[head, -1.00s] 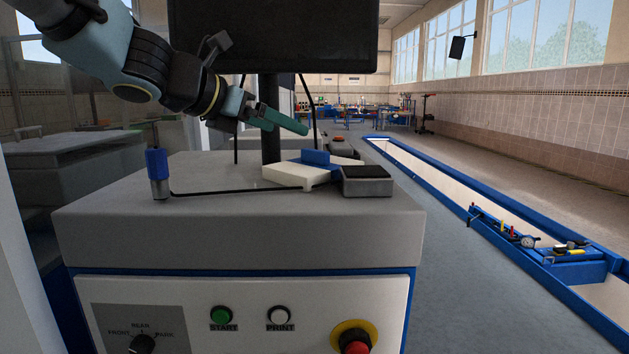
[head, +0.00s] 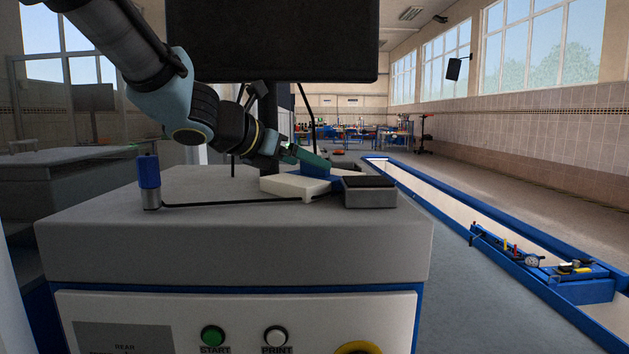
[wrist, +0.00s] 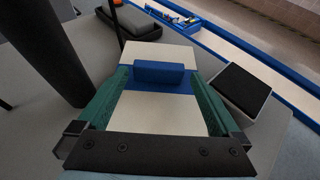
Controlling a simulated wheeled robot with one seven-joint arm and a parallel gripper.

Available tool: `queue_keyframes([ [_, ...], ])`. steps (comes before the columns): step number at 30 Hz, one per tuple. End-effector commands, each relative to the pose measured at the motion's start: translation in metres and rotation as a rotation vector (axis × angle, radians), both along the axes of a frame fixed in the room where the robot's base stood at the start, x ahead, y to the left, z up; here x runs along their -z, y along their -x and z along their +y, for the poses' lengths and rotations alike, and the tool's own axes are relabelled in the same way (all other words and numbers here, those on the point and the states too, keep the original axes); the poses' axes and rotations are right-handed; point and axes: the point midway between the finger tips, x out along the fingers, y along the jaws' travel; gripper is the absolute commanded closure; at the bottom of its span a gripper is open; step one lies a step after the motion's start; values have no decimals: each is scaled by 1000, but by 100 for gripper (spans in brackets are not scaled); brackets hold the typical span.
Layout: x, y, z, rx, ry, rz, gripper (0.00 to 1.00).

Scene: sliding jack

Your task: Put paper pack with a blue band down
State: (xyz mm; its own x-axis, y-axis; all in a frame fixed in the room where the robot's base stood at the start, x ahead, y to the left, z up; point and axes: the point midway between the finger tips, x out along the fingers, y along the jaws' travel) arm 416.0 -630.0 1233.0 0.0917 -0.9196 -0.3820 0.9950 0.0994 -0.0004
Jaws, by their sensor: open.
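The white paper pack (head: 290,187) with a blue band lies flat on the grey top of the cabinet (head: 100,225). A raised blue piece stands on the band. My gripper (head: 312,160) is low over the pack from behind and left. In the wrist view the pack (wrist: 158,112) lies between the two green fingers of my open gripper (wrist: 160,78), one finger along each side. Small gaps or contact at the finger sides cannot be told apart. In the head view my gripper and the blue piece overlap.
A grey box with a black top (head: 369,191) stands just right of the pack. A dark monitor (head: 270,40) on a post rises behind. The cabinet top's front is mostly clear.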

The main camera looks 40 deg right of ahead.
Motion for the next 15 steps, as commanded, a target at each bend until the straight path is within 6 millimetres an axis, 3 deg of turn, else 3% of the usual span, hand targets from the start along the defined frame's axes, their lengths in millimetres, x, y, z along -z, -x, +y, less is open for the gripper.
queue_keyframes([
  [7, 9, -4, -29, -1, -4, -1, 0],
  [15, 12, -6, -38, -1, 0, -1, 0],
])
